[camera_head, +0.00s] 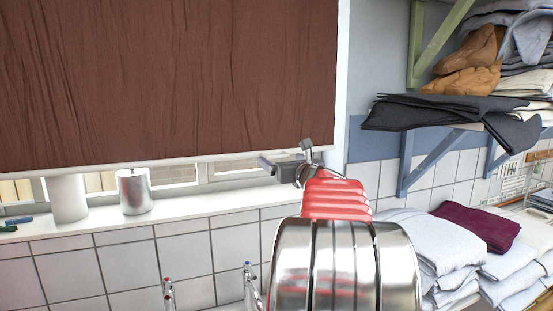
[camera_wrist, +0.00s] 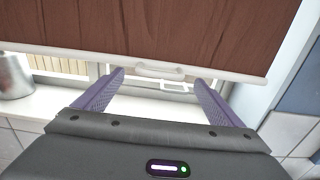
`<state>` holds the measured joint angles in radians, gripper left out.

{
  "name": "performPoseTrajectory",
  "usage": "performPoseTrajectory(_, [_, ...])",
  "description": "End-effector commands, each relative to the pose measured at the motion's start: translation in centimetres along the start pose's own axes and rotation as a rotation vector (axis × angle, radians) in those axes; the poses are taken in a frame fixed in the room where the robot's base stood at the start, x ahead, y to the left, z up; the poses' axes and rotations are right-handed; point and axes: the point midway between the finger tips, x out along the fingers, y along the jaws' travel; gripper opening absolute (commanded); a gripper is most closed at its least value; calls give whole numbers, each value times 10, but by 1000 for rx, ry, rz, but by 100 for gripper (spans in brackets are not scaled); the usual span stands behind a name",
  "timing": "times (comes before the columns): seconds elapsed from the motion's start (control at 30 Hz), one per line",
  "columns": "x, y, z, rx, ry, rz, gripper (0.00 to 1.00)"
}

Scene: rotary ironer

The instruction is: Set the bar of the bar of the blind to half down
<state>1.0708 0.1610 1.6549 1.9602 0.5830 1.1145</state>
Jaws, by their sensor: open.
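The brown blind (camera_head: 170,80) hangs over most of the window, with its pale bottom bar (camera_head: 130,167) a short way above the sill. In the wrist view the bar (camera_wrist: 60,51) runs across the picture, with a small white handle (camera_wrist: 160,69) on it. My gripper (camera_wrist: 160,80) is open, its two purple fingers to the left and right of the handle. Whether the fingers touch the bar cannot be told. In the head view my gripper (camera_head: 283,162) is at the right end of the blind, partly hidden by my arm.
On the white sill (camera_head: 230,202) stand a white cylinder (camera_head: 68,198) and a metal canister (camera_head: 134,191). Taps (camera_head: 248,285) rise below. Shelves with dark folded cloth (camera_head: 440,112) and stacked linen (camera_head: 430,243) are at the right. The sill is clear between canister and gripper.

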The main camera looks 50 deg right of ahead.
Motion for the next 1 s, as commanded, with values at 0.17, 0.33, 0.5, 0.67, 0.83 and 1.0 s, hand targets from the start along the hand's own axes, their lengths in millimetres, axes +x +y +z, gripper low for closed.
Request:
performPoseTrajectory(0.17, [24, 1, -1, -1, 1, 2, 90])
performPoseTrajectory(0.33, [41, 1, 0, 0, 0, 2, 90])
performPoseTrajectory(0.5, [47, 2, 0, 0, 0, 2, 90])
performPoseTrajectory(0.67, [48, 2, 0, -1, 0, 2, 90])
performPoseTrajectory(0.83, [48, 2, 0, 0, 0, 2, 85])
performPoseTrajectory(1.0, [48, 2, 0, 0, 0, 2, 73])
